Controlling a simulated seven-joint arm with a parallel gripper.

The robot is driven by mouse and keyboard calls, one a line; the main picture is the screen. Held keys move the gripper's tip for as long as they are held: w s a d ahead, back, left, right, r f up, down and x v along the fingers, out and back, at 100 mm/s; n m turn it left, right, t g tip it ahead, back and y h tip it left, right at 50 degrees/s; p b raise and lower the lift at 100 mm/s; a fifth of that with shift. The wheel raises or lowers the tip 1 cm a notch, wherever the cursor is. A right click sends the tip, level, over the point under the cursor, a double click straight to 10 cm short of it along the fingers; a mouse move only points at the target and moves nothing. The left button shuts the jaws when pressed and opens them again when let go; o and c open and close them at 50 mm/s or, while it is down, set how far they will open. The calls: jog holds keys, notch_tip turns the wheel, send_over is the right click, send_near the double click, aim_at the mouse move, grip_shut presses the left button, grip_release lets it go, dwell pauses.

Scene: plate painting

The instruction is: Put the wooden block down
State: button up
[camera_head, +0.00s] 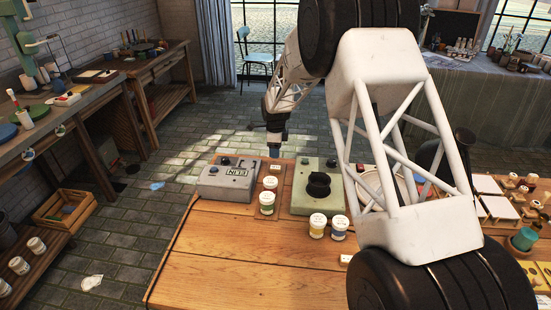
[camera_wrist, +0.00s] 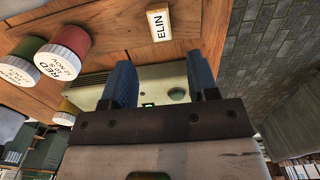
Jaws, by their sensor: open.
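A small wooden block with a white face lettered ELIN (camera_wrist: 160,25) lies on the wooden tabletop at the top of the wrist view, beyond the fingertips and apart from them. A small pale-labelled piece at the far edge of the table in the head view (camera_head: 275,168) looks like the same block. My gripper (camera_wrist: 163,80) is open, with its two blue fingers apart and no block between them. In the head view, its end (camera_head: 274,152) is small and dark by the table's far edge, so its fingers are hard to make out.
Lidded paint jars stand close by, one red-sided (camera_wrist: 70,48) and one green-sided (camera_head: 266,203). A grey box (camera_head: 228,182) stands to the left and a green box with a black knob (camera_head: 316,188) to the right. The front left tabletop (camera_head: 235,265) is clear.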

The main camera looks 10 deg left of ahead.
jog(key=shift+r, duration=1.85)
jog(key=s+d+r+n+t, duration=0.1)
jog(key=s+d+r+n, duration=0.7)
jog(key=s+d+r, duration=1.3)
jog(key=s+d+n, duration=0.3)
jog(key=s, duration=0.9)
jog(key=s+d+n+t, duration=0.1)
jog(key=s+d+n, duration=0.2)
jog(key=s, duration=0.9)
jog(key=s+d+n, duration=0.3)
jog(key=s+d, duration=0.1)
jog(key=s, duration=0.9)
jog(key=shift+r+n+t, duration=0.3)
jog(key=shift+r+n, duration=0.1)
